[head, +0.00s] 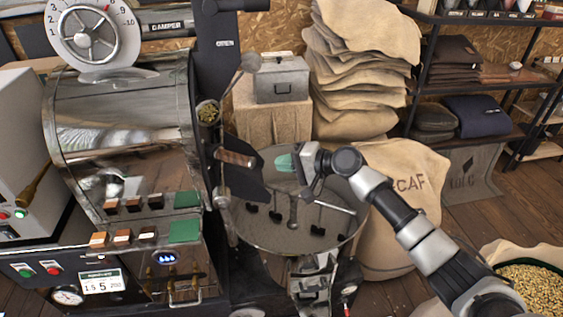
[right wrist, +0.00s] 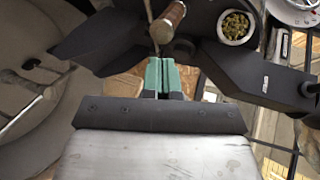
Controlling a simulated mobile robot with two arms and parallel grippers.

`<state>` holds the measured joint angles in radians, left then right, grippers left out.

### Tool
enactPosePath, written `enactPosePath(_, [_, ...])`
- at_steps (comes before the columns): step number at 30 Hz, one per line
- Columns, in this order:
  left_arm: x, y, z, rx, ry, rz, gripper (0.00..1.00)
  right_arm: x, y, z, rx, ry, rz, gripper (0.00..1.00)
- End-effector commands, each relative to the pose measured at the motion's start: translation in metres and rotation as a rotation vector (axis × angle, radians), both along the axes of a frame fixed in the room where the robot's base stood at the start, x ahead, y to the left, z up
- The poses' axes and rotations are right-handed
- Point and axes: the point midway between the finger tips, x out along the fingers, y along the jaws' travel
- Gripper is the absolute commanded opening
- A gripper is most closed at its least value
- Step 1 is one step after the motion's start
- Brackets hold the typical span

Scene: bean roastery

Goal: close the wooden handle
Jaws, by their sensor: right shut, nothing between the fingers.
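The wooden handle (head: 236,158) is a short brown grip on the front of the roaster drum, just left of the round cooling tray. It lies nearly level, pointing left and right in the head view. It also shows at the top of the right wrist view (right wrist: 169,22), just beyond my fingertips. My right gripper (head: 284,162) is shut and empty, its teal fingers pointing left toward the handle, with a gap between them in the head view. The teal fingers are pressed together in the right wrist view (right wrist: 160,74). My left gripper is not in view.
The steel roaster drum (head: 130,140) fills the left. The round cooling tray (head: 265,232) with stirring arms lies below my right gripper. A dark chute plate is beside the handle. A cup of green beans (head: 208,113) is above it. Burlap sacks (head: 362,60) are stacked behind.

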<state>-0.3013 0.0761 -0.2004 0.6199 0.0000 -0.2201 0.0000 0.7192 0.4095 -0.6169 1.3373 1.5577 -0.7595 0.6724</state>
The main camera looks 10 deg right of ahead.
Motion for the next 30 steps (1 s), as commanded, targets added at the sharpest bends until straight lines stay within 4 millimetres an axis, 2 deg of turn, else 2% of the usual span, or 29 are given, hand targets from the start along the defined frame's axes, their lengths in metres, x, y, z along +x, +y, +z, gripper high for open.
enactPosePath(5, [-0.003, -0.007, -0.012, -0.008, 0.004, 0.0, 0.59, -0.015, -0.026, 0.004, -0.004, -0.001, -0.001, 0.0])
enactPosePath(12, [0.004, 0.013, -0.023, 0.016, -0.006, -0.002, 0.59, -0.035, -0.06, 0.015, -0.006, 0.0, -0.002, 0.0])
enactPosePath(15, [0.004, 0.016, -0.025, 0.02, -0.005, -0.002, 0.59, -0.04, -0.067, 0.02, -0.004, 0.001, -0.001, 0.0])
enactPosePath(24, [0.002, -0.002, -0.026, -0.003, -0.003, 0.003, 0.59, -0.043, -0.072, 0.024, -0.002, 0.001, 0.0, 0.0])
enactPosePath(30, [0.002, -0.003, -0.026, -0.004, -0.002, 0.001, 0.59, -0.043, -0.072, 0.024, -0.003, 0.001, -0.001, 0.0])
